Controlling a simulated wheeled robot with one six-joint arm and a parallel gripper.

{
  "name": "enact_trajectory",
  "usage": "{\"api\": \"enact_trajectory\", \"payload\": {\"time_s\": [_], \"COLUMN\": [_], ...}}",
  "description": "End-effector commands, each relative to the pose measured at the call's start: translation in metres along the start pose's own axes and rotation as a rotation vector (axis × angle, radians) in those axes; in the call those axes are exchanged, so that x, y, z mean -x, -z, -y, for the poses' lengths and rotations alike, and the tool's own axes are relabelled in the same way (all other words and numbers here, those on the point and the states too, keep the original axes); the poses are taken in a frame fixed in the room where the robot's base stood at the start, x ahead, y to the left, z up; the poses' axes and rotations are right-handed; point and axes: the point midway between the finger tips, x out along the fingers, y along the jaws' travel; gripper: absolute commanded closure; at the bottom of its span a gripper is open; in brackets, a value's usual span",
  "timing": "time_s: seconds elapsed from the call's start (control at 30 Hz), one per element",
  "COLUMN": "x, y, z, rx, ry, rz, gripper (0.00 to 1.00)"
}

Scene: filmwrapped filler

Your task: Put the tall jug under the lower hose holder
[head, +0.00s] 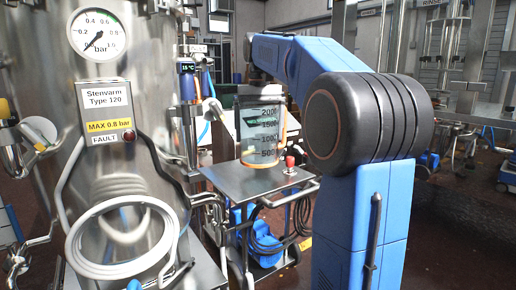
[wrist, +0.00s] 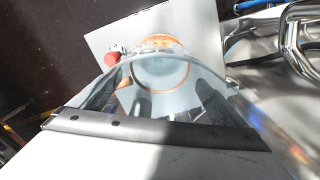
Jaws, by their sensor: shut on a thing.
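The tall jug (head: 262,128) is clear, with dark volume marks and an orange ring at its base. It is upright over the small metal cart; I cannot tell whether its base touches the top. In the wrist view the jug (wrist: 162,72) is seen from above, its round base inside the orange ring. My gripper (wrist: 155,125) is shut on the jug, with dark fingers partly seen through the clear wall. In the head view the gripper is not clearly visible. A coiled white hose (head: 120,238) hangs low on the steel tank; its holder is hard to make out.
The cart top (head: 232,180) carries a red knob (head: 290,161), also seen in the wrist view (wrist: 112,58). The steel tank (head: 50,110) with gauge and pipes fills the left. Dark hoses and a blue object (head: 265,245) are below the cart. Frames stand at right.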

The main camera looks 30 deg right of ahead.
Motion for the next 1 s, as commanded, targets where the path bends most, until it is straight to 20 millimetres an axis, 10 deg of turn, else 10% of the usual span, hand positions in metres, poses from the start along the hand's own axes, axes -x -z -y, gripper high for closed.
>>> {"api": "enact_trajectory", "payload": {"time_s": [0.8,0.83,1.0], "x": [-0.047,-0.048,-0.048], "y": [0.000,0.000,0.000], "z": [0.000,0.000,0.000], "rx": [0.000,0.000,0.000], "ry": [0.000,0.000,0.000], "rz": [0.000,0.001,0.000], "gripper": [0.32,0.02,0.00]}}
